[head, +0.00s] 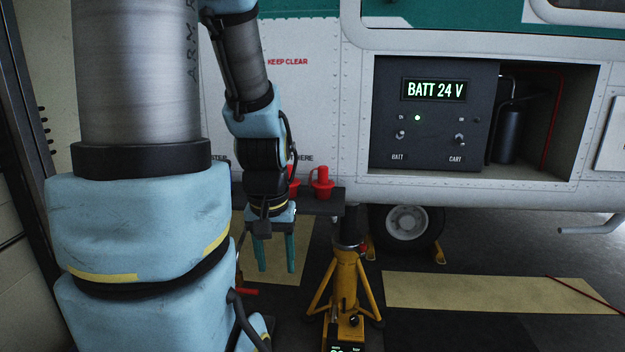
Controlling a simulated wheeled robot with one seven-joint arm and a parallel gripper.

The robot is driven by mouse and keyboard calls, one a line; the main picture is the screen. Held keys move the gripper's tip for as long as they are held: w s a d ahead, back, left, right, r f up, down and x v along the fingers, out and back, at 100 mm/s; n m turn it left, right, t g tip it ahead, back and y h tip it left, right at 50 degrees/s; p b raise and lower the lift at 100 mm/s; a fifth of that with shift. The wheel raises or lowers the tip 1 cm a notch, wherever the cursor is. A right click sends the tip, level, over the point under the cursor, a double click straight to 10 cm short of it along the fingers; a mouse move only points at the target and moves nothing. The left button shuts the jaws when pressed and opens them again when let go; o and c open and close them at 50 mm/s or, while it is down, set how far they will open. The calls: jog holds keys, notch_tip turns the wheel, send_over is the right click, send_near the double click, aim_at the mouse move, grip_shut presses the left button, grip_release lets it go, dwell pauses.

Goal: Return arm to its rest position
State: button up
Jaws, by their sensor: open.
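My gripper (275,254) hangs at the end of my arm, left of the picture's middle. Its two green fingers point down and stand apart, with nothing between them. The fingers are in front of a pale floor marking, just below the level of a dark shelf (328,202). My arm's large blue and grey links fill the left of the view and cover part of the scene behind.
Red plugs (322,184) stand on the shelf behind my gripper. A yellow jack stand (346,285) is to the right. The helicopter panel (434,115) reads "BATT 24 V" with a green light lit. A wheel (407,222) sits below. Floor at right is mostly clear.

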notch_tip(320, 180, up, 19)
jog(key=p, duration=1.8)
jog(key=shift+w, duration=0.15)
jog(key=shift+d, duration=0.15)
